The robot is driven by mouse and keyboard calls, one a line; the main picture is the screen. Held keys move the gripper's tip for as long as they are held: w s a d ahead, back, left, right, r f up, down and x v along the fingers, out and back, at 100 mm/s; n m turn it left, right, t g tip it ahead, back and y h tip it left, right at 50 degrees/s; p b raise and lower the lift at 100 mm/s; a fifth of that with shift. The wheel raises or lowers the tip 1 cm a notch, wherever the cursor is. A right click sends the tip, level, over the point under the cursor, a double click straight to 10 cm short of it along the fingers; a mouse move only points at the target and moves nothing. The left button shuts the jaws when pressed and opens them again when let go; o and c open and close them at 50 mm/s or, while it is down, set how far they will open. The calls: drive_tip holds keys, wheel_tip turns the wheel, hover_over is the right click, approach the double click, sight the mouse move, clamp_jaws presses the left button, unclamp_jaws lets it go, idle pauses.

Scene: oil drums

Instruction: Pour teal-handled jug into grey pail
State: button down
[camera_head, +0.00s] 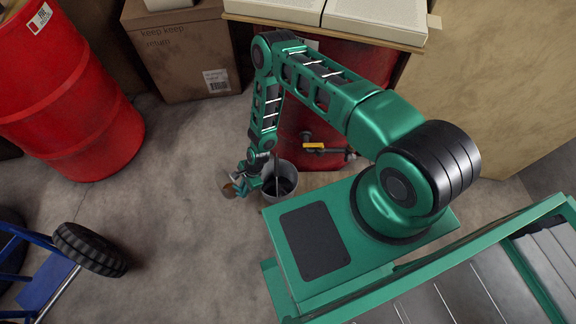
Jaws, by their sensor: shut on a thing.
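The grey pail (268,195) stands on the concrete floor below the red drum's tap, its dark inside facing up. My arm reaches down to it, and my gripper (247,182) is at the pail's left side. My gripper is shut on the teal-handled jug (230,189), a small thing with a brownish part and teal showing beside it. The jug is just left of the pail's rim and looks tilted. My gripper hides part of the jug and of the pail's rim. I cannot tell whether anything is flowing or how full either one is.
A red drum (372,62) with a yellow-handled tap (314,147) is behind my arm. Another red drum (65,90) stands at the left. A cardboard box (180,50) is at the back. A blue hand truck's wheel (90,249) is at lower left. Floor left of the pail is clear.

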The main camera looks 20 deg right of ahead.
drive_tip(key=w+d+r+n+h, duration=0.2)
drive_tip(key=w+n, duration=0.4)
drive_tip(key=n, duration=0.5)
drive_tip(key=w+d+r+n+h, duration=0.2)
drive_tip(key=w+r+n+h, duration=0.2)
drive_tip(key=n, duration=0.8)
drive_tip(key=w+d+r+n+t+h, duration=0.1)
drive_tip(key=w+d+r+n+h, duration=0.1)
drive_tip(key=w+n, duration=0.6)
drive_tip(key=r+n+h, duration=0.1)
drive_tip(key=n, duration=0.3)
drive_tip(key=shift+d+r, duration=0.15)
drive_tip(key=shift+r, duration=0.1)
drive_tip(key=shift+s+r, duration=0.1)
